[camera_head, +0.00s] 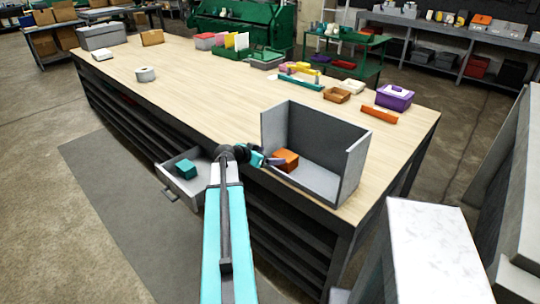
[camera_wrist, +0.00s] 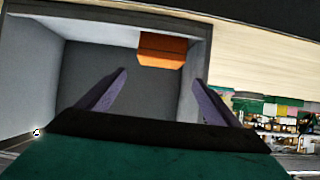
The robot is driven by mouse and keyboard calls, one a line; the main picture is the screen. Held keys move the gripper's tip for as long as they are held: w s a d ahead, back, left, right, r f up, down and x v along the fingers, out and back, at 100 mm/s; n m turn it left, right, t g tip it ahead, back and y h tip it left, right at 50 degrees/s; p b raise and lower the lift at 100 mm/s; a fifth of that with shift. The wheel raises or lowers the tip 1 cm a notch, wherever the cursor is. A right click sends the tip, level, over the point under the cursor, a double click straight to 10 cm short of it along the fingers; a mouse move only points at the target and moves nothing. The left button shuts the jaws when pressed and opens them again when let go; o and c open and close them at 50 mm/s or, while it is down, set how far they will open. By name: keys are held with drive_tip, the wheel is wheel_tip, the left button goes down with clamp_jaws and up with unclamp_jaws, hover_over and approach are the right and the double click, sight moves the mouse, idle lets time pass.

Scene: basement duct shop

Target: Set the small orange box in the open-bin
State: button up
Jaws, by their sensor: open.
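The small orange box (camera_head: 287,159) lies inside the grey open-bin (camera_head: 325,132), on its floor near the left wall in the head view. In the wrist view, the orange box (camera_wrist: 162,50) sits toward the far end of the bin (camera_wrist: 28,75), close to the wall at right. My gripper (camera_head: 268,160) is at the bin's open left front, beside the box. The wrist view shows my gripper (camera_wrist: 158,88) with fingers apart and nothing between them; the box is beyond the fingertips, with a gap in that picture.
A drawer (camera_head: 183,190) with a teal block (camera_head: 186,169) stands open left of my arm. On the wooden bench (camera_head: 200,95) are an orange bar (camera_head: 379,114), a purple box (camera_head: 394,97), a brown tray (camera_head: 337,95) and a tape roll (camera_head: 145,74).

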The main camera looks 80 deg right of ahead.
idle(0.3)
drive_tip(key=w+a+f+n+t+y, duration=0.25)
drive_tip(key=w+a+f+n, duration=0.25)
drive_tip(key=w+a+f, duration=0.9)
drive_tip(key=w+a+f+n+y, duration=0.1)
drive_tip(key=w+a+f+n, duration=0.1)
drive_tip(key=w+a+f, duration=0.35)
drive_tip(key=w+a+f+n+t+y, duration=0.1)
drive_tip(key=w+a+f+n, duration=0.15)
drive_tip(key=a, duration=0.55)
drive_tip(key=w+a+f+n+y, duration=0.1)
drive_tip(key=w+a+f+n, duration=0.15)
drive_tip(key=a+f, duration=0.3)
drive_tip(key=a+f+n+y, duration=0.1)
drive_tip(key=a+f+n, duration=0.25)
drive_tip(key=a, duration=0.75)
drive_tip(key=a+f+n+y, duration=0.2)
drive_tip(key=a+f, duration=0.3)
drive_tip(key=a, duration=0.6)
drive_tip(key=s+a+f+n+g+y, duration=0.1)
drive_tip(key=s+a+f+n, duration=0.1)
drive_tip(key=s+a, duration=0.4)
drive_tip(key=s+a+f+n+g+y, duration=0.1)
drive_tip(key=s+a, duration=0.5)
drive_tip(key=a, duration=0.8)
wheel_tip(320, 180, down, 2)
drive_tip(key=n+g, duration=0.1)
drive_tip(key=n, duration=0.2)
drive_tip(key=shift+s+a, duration=0.35)
